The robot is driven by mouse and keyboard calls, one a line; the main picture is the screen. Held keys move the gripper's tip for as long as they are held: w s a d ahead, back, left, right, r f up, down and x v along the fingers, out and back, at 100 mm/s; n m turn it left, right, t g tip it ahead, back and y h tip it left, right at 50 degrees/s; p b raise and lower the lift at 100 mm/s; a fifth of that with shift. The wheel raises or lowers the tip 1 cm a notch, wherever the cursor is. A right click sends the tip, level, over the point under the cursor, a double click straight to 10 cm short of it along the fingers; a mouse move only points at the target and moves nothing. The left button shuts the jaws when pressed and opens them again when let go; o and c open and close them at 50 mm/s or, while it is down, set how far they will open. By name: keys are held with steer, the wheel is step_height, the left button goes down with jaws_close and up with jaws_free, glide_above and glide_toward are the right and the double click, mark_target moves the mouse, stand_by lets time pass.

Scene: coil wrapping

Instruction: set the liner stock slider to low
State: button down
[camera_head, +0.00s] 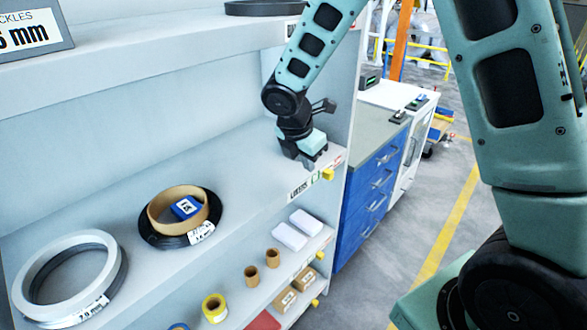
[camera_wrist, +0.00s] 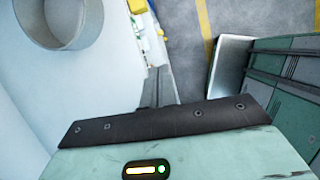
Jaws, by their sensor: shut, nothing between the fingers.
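The liner shelf edge (camera_head: 278,205) carries a "LINERS" label (camera_head: 299,191), a strip with a green mark, and a yellow slider knob (camera_head: 328,174) near its right end. My gripper (camera_head: 309,164) is shut and empty, pointing down just above and beside the knob, close to the shelf's right end. I cannot tell whether it touches the knob. In the wrist view, the shut fingers (camera_wrist: 159,86) show in the middle. A yellow piece (camera_wrist: 137,6) lies beyond them at the top; I cannot tell if it is the same knob.
A dark coil (camera_head: 152,235) with a tan ring and blue box, and a pale ring coil (camera_head: 68,280), lie on this shelf. White boxes (camera_head: 303,229), tan rolls and cartons lie below, with more yellow knobs. A blue drawer cabinet (camera_head: 368,190) stands right of the shelf.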

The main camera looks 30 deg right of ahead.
mark_target(323, 174)
steer(key=shift+w+d+n, duration=0.25)
steer(key=shift+w+n, duration=0.25)
steer(key=shift+w, duration=0.3)
steer(key=shift+f, duration=0.15)
steer(key=x, duration=0.9)
steer(key=shift+d+f, duration=0.3)
steer(key=shift+w+d+p, duration=0.25)
steer(key=shift+d+p, duration=0.15)
steer(key=shift+d, duration=0.15)
steer(key=shift+w+d+p, duration=0.2)
steer(key=shift+d+p, duration=0.15)
steer(key=shift+d, duration=0.25)
steer(key=shift+w+d, duration=0.3)
steer(key=shift+d, duration=0.45)
steer(key=shift+w+d+p, duration=0.25)
steer(key=shift+d+p, duration=0.1)
steer(key=shift+d, duration=0.35)
steer(key=shift+w+d+p, duration=0.3)
steer(key=shift+d+p, duration=0.05)
steer(key=shift+d, duration=0.3)
steer(key=shift+w+d+p, duration=0.25)
steer(key=shift+d+p, duration=0.1)
steer(key=shift+d, duration=0.35)
